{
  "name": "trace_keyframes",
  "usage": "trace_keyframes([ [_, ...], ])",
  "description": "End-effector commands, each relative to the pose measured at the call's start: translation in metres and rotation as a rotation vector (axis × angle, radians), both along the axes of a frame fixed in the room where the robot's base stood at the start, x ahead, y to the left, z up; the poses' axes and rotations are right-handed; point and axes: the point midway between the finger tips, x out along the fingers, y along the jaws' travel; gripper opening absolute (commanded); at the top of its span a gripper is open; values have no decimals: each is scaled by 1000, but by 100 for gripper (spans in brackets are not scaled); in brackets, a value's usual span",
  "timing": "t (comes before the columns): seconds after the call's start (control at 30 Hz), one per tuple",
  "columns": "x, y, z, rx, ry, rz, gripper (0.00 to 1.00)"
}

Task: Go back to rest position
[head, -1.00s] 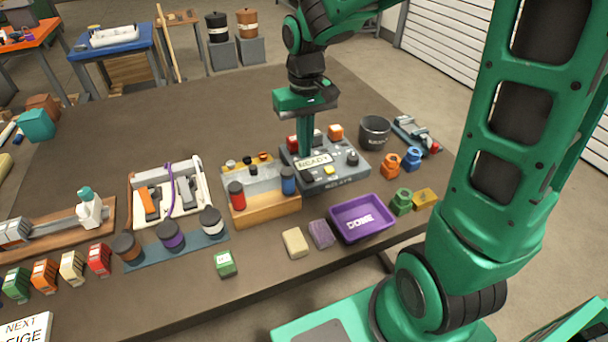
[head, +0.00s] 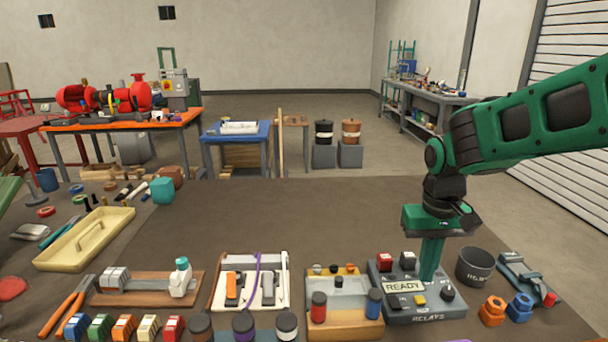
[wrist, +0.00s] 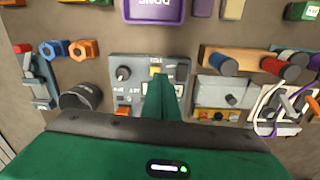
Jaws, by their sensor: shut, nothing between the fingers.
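My gripper (head: 430,278) is green and points straight down over the grey control box (head: 445,313) marked "READY" and "RELAYS". Its fingers are together with nothing between them. In the head view the fingertips overlap the box, between its red and dark buttons and its black knob; I cannot tell whether they touch it. In the wrist view the shut fingers (wrist: 163,82) cover part of the same box (wrist: 120,62).
A wooden block with red and blue jars (head: 340,287) stands left. The dark table behind (head: 310,215) is clear.

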Motion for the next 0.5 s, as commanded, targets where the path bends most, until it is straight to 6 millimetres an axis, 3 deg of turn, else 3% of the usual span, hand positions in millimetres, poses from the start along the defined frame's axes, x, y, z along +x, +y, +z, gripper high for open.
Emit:
trace_keyframes([
  [0.1, -45, -48, 10, -22, -7, -119, 0],
  [0.2, -86, -79, 14, -23, -7, -216, 0],
  [0.4, -161, -114, 10, 7, -5, -375, 0],
  [0.5, -185, -120, 6, 26, -2, -423, 0],
])
